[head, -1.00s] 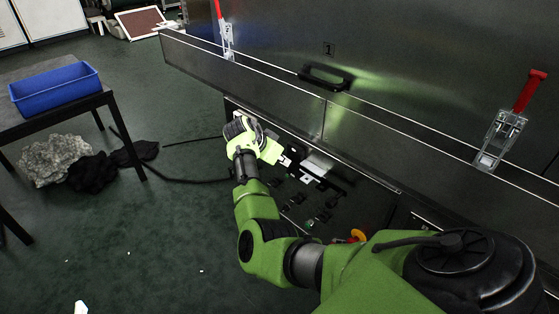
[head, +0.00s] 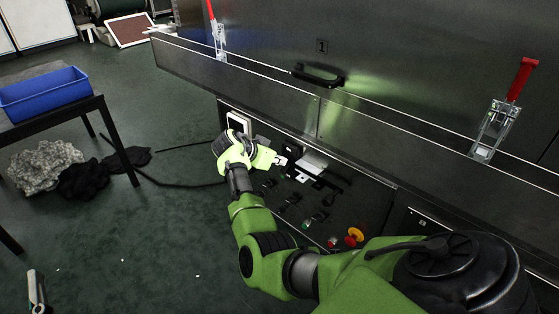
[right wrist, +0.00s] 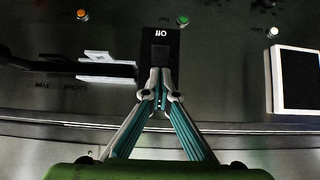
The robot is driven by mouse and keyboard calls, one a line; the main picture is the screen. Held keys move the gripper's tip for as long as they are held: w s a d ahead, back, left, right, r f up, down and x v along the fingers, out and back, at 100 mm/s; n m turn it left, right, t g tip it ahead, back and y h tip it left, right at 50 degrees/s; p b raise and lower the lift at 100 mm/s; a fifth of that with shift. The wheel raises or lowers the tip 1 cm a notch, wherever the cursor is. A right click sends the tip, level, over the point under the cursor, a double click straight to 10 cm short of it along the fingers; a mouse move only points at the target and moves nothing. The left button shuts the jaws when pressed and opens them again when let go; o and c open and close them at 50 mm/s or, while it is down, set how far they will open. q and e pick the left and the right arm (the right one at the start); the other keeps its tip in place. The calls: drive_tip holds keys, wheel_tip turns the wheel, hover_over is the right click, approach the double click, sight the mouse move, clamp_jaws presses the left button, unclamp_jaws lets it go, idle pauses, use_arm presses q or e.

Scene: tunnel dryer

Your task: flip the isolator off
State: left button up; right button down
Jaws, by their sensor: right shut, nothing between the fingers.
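The isolator (right wrist: 148,42) shows in the right wrist view as a black plate with an upside-down "Off" label and a dark handle low on it. In the head view it is a small dark block (head: 292,149) on the control panel. My right gripper (right wrist: 160,76) is shut and empty, its tips at the lower edge of the handle; whether they touch it I cannot tell. In the head view this gripper (head: 281,161) reaches the panel just below the isolator. A pale part of what appears to be my left gripper (head: 36,288) shows at the lower left; its jaws are unclear.
The panel carries a white-framed screen (head: 238,122), several small switches and a red-and-yellow stop button (head: 354,236). A metal ledge (head: 310,112) with red-handled clamps (head: 494,128) runs above the panel. A blue bin (head: 45,94) stands on a table at left. Floor between is mostly clear.

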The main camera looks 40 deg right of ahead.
drive_tip(key=shift+d+r, duration=0.15)
drive_tip(key=shift+d, duration=0.1)
drive_tip(key=v, duration=1.2)
idle(0.4)
